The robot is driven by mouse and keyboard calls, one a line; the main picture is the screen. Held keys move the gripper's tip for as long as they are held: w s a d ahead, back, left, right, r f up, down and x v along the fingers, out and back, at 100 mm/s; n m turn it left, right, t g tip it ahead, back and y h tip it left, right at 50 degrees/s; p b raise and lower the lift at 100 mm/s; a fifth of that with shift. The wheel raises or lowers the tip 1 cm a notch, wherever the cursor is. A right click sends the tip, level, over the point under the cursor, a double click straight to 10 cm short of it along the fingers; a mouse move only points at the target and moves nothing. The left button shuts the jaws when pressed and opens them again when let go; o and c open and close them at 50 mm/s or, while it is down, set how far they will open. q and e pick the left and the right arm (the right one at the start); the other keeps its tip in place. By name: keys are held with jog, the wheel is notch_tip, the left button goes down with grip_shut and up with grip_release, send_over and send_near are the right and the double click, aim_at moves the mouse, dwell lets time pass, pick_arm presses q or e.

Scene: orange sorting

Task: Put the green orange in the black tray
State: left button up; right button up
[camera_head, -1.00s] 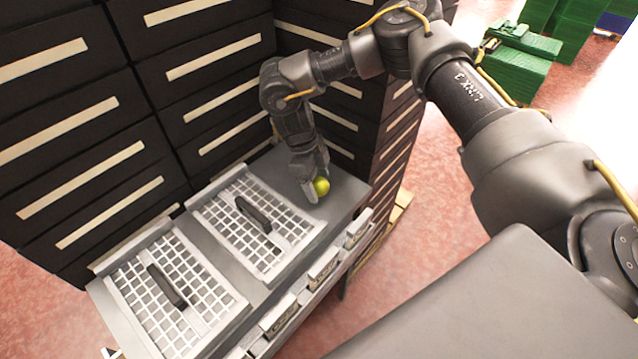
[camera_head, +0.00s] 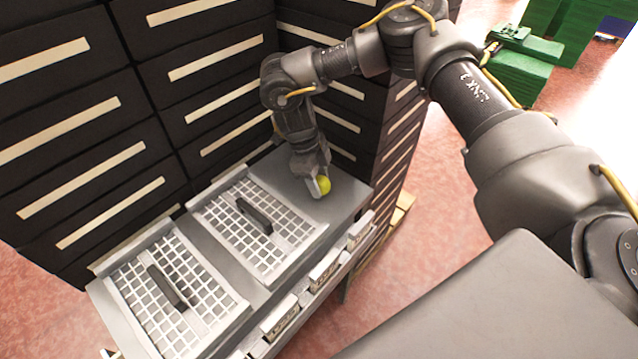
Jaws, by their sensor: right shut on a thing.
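I cannot tell whether the orange still touches the counter. No black tray can be told for sure; tall stacks of black crates with pale label strips (camera_head: 92,115) stand behind the counter. My left gripper is not in view.
Two white wire baskets with dark handles, a right one (camera_head: 222,222) and a left one (camera_head: 146,303), are set in the grey counter (camera_head: 345,200). Green crates (camera_head: 520,70) stand at the far right. Reddish floor (camera_head: 440,200) is open to the right.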

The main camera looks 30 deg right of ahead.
notch_tip(320, 180, up, 2)
jog(key=shift+s+a+r+b, duration=0.1)
jog(key=shift+r+b, duration=0.15)
jog(key=shift+b, duration=0.25)
jog(key=s+a+r+b, duration=0.2)
jog(key=s+a+r, duration=0.4)
jog(key=s+r, duration=0.3)
jog(key=s, duration=0.3)
jog(key=shift+s+r+b, duration=0.2)
jog(key=shift+r+b, duration=0.05)
jog(key=shift+b, duration=0.05)
